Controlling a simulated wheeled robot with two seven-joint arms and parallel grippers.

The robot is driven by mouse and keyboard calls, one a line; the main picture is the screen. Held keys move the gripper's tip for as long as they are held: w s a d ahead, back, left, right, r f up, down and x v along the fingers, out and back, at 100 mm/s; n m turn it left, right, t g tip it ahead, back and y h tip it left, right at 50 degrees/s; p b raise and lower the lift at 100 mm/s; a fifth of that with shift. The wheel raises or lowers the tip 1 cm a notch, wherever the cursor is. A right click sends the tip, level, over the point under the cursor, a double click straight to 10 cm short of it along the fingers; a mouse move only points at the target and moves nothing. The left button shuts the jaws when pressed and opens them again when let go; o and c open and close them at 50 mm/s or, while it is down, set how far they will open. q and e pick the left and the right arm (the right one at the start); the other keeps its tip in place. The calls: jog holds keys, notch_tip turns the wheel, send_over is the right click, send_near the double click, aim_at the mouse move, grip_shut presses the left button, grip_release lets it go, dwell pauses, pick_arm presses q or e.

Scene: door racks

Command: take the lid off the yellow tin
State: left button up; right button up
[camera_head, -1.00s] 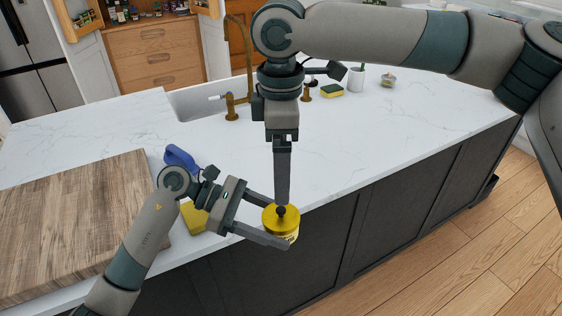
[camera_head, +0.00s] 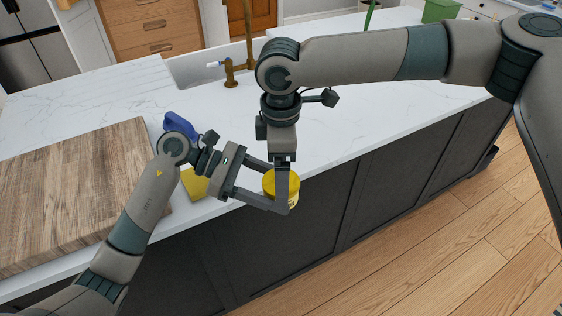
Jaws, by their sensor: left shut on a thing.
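The yellow tin (camera_head: 294,186) is at the front edge of the white counter, with its yellow lid (camera_head: 268,181) on top. My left gripper (camera_head: 276,190) reaches in from the left and is shut on the tin, one finger on the far side and one on the near side. My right gripper (camera_head: 282,195) points straight down over the tin. Its fingers show edge-on and cover the middle of the lid and its knob, so I cannot tell whether they are open or shut on the knob.
A wooden board (camera_head: 75,190) lies at the left of the counter (camera_head: 330,130). A yellow block (camera_head: 194,184) and a blue object (camera_head: 178,125) are near my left wrist. A brass tap (camera_head: 247,40) stands by the sink behind. The counter right of the tin is clear.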

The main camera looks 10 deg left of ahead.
jog(key=shift+f, duration=0.1)
jog(key=shift+c, duration=0.3)
jog(key=c, duration=1.2)
jog(key=shift+r, duration=0.25)
jog(key=shift+r, duration=0.75)
jog(key=shift+r, duration=0.25)
jog(key=shift+r, duration=1.95)
